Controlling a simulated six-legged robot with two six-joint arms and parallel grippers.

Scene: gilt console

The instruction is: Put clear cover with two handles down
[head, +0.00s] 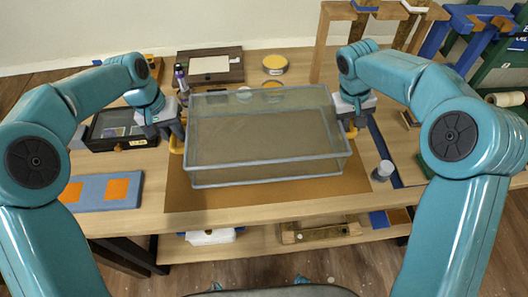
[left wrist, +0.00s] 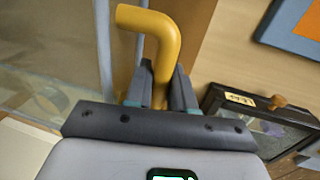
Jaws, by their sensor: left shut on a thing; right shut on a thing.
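The clear cover (head: 265,140) is a see-through box with grey edges, over a brown mat (head: 190,197) on the wooden table. I cannot tell whether its lower rim touches the mat. My left gripper (head: 174,134) is shut on the yellow handle at the cover's left side. The left wrist view shows this bent yellow handle (left wrist: 158,40) between the fingers (left wrist: 160,88). My right gripper (head: 347,123) is shut at the cover's right side, on the other handle, which is mostly hidden behind it.
A dark glass-topped box (head: 108,142) and a blue panel with orange squares (head: 92,190) lie left. A round yellow-topped tin (head: 274,64) and a dark tray (head: 232,62) stand behind. A small grey-topped jar (head: 382,171) stands right of the cover. A wooden stand (head: 325,40) rises at the back right.

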